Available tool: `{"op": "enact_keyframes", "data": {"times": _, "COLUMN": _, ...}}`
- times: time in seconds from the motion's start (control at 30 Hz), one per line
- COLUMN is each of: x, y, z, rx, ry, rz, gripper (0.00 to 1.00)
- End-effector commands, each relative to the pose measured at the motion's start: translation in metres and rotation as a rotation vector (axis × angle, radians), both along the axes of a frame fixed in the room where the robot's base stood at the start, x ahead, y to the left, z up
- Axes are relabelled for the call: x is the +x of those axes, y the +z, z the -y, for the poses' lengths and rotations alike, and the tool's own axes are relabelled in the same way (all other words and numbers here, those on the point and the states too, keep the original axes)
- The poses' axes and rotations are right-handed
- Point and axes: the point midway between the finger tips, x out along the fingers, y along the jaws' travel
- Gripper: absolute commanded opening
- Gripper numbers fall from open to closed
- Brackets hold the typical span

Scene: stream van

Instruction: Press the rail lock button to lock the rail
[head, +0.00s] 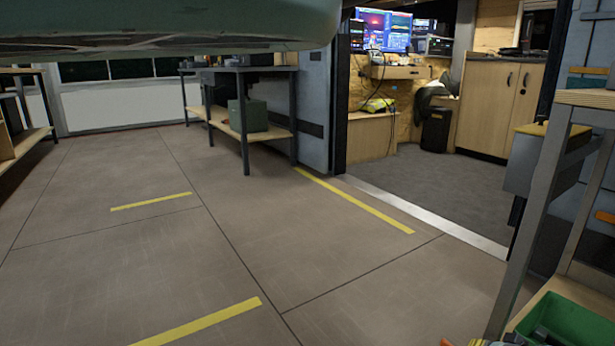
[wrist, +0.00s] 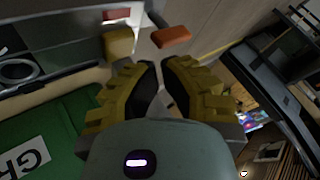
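My gripper (wrist: 159,66) shows in the wrist view, with ribbed yellow fingers and dark inner pads. A narrow gap separates the fingertips and nothing is held between them. Beyond the tips are an orange block (wrist: 170,37) and a yellow block (wrist: 118,42) by a pale post; neither looks touched. I cannot tell whether either is the rail lock button, and no button is clearly recognisable in either view. In the head view an orange piece (head: 588,70) and a grey box with a yellow top (head: 545,131) are at the right, by the doorway.
A metal-framed bench (head: 540,190) with a green bin (head: 565,325) stands close at the right. A doorway with a metal sill (head: 430,220) opens onto a room with screens (head: 385,30). A shelf table (head: 243,130) stands behind. The middle floor is clear, with yellow stripes.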

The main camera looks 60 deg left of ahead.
Motion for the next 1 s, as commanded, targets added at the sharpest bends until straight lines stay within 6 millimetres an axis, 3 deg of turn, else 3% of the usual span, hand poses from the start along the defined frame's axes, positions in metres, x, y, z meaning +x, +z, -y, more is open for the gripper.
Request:
{"op": "enact_keyframes", "data": {"times": 0.27, "x": 0.000, "y": 0.001, "z": 0.001, "rx": -0.001, "ry": -0.001, "rz": -0.001, "gripper": 0.00}}
{"op": "enact_keyframes", "data": {"times": 0.83, "x": 0.000, "y": 0.054, "z": 0.000, "rx": -0.001, "ry": -0.001, "rz": -0.001, "gripper": 0.00}}
{"op": "enact_keyframes", "data": {"times": 1.0, "x": 0.000, "y": 0.060, "z": 0.001, "rx": -0.001, "ry": 0.000, "rz": -0.001, "gripper": 0.00}}
